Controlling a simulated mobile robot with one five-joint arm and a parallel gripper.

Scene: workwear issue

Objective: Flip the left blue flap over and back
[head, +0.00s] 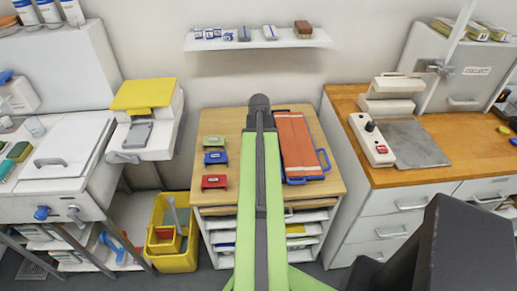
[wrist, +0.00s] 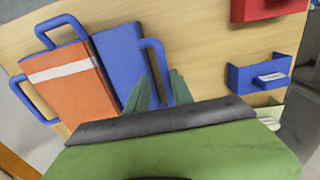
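In the wrist view a flat blue flap (wrist: 117,58) lies on the wooden table beside an orange piece with a white stripe (wrist: 65,85). A blue loop handle (wrist: 153,47) stands out from the flap's side. My gripper (wrist: 164,78) has its two dark green fingers at this handle, with its bar showing between them. I cannot tell whether they are closed on it. In the head view the orange piece (head: 296,140) lies right of my green arm, which hides my gripper and most of the left side. A blue handle (head: 325,160) shows on its right.
Small green (head: 214,142), blue (head: 216,158) and red (head: 214,182) holders line the table's left side. A yellow bin (head: 172,258) stands on the floor at left. A wooden counter (head: 440,170) is at right. A wall shelf (head: 258,42) hangs behind.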

